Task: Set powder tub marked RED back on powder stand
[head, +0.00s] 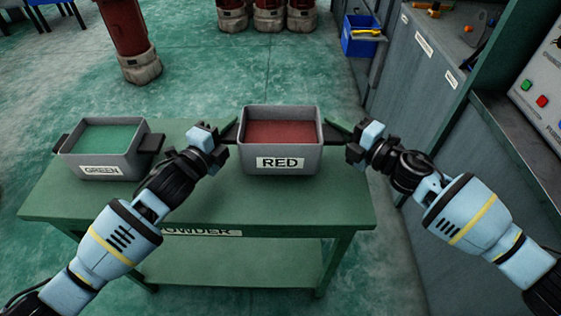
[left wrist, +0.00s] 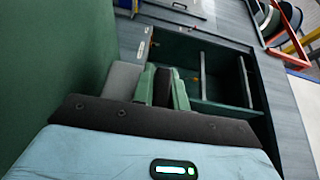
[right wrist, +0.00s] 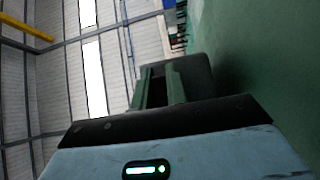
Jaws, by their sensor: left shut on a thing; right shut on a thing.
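The grey powder tub marked RED (head: 281,164), filled with red powder, is upright over the right half of the green powder stand (head: 205,205). I cannot tell whether its base touches the top. My left gripper (head: 229,134) is shut on its left handle; the dark handle (left wrist: 163,88) shows between the fingers in the left wrist view. My right gripper (head: 338,130) is shut on its right handle, which shows between the fingers in the right wrist view (right wrist: 156,88). The tub wall hides the stand top behind it.
A grey tub marked GREEN (head: 101,153) with green powder stands on the stand's left end. A grey cabinet (head: 410,95) runs along the right, with a blue bin (head: 360,38) beyond.

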